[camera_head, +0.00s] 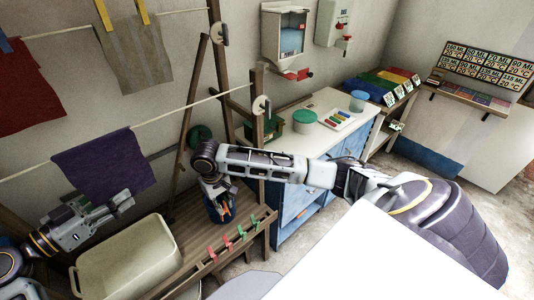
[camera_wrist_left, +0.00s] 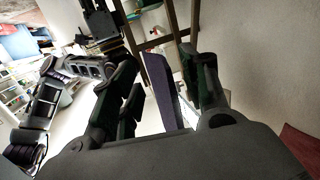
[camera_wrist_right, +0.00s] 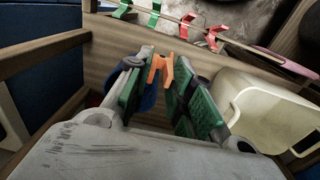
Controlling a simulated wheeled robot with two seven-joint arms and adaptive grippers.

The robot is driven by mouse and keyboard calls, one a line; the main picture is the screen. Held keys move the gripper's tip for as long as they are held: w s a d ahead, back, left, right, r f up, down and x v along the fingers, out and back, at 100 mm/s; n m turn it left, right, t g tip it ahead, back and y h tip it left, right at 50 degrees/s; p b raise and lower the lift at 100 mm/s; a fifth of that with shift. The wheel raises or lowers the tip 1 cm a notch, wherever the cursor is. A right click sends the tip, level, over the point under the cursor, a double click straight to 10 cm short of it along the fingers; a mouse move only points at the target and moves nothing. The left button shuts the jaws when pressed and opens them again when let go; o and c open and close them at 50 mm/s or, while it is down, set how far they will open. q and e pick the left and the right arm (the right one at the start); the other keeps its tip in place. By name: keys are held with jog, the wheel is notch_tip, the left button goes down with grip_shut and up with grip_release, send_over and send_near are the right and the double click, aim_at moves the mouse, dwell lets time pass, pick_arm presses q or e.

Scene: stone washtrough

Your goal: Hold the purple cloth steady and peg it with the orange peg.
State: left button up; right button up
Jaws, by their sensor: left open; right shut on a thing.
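The purple cloth (camera_head: 103,163) hangs from the lower line at the left of the head view. My left gripper (camera_head: 108,205) is at the cloth's lower edge. In the left wrist view the cloth (camera_wrist_left: 160,88) shows edge-on between the two parted fingers (camera_wrist_left: 160,95). My right gripper (camera_head: 217,192) points down over the wooden bench, beside a blue container (camera_head: 222,212). In the right wrist view its green-padded fingertips (camera_wrist_right: 162,80) are shut on the orange peg (camera_wrist_right: 158,66), whose prongs stick out beyond them.
A cream basin (camera_head: 130,262) stands on the bench below the cloth. Red and green pegs (camera_head: 228,242) sit along the bench's front rail. A grey cloth (camera_head: 138,55) and a red cloth (camera_head: 35,85) hang nearby. Wooden posts (camera_head: 258,130) rise by the right arm.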

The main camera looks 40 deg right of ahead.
pick_arm(q)
jog(key=shift+x, duration=0.95)
jog(key=c, duration=0.9)
